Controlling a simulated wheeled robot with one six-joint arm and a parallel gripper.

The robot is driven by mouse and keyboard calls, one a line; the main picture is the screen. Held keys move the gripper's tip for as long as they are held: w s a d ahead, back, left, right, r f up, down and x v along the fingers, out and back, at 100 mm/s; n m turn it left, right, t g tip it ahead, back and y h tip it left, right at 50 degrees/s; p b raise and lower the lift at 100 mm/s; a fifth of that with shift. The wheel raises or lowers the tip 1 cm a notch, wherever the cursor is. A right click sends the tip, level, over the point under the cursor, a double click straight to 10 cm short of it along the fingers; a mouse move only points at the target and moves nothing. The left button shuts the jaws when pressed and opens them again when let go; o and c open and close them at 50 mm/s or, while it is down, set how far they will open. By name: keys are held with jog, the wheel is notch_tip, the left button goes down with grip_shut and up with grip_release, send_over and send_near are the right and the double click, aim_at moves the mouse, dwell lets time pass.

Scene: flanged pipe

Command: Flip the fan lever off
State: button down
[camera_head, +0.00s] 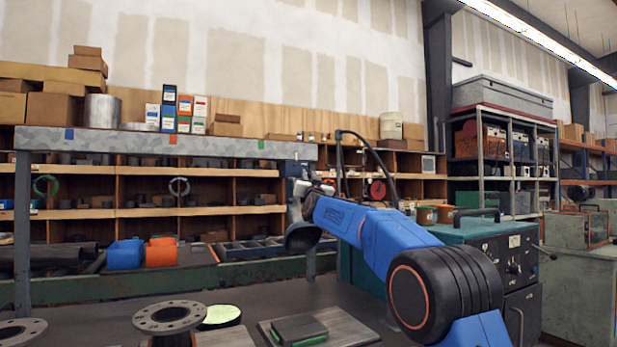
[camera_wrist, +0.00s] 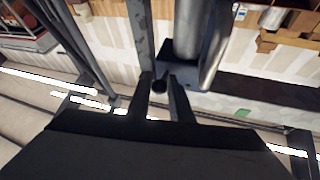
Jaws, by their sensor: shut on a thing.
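In the wrist view my gripper (camera_wrist: 160,92) has its two dark fingers close around a small dark round knob (camera_wrist: 158,86), which I take to be the end of the fan lever. The knob stands beside a dark box-like plate (camera_wrist: 184,79) with a grey cylinder above it. In the head view a small grey box (camera_head: 292,168) sits by the right end of the grey shelf beam, just behind my wrist. My fingers and the lever cannot be made out there. The lever's angle cannot be told.
A grey beam (camera_head: 160,142) runs left from my wrist. Below, a dark bench holds round flanges (camera_head: 170,316) and flat plates (camera_head: 325,327). Shelves with bins stand behind. A teal cabinet (camera_head: 480,250) stands right of and behind my arm.

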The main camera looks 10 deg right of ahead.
jog(key=shift+w+f+m+t, duration=0.1)
jog(key=shift+f+m+t, duration=0.15)
jog(key=shift+t, duration=0.25)
jog(key=c, duration=1.6)
grip_release()
jog(key=shift+c, duration=0.2)
jog(key=v, duration=1.7)
jog(key=shift+s, duration=0.2)
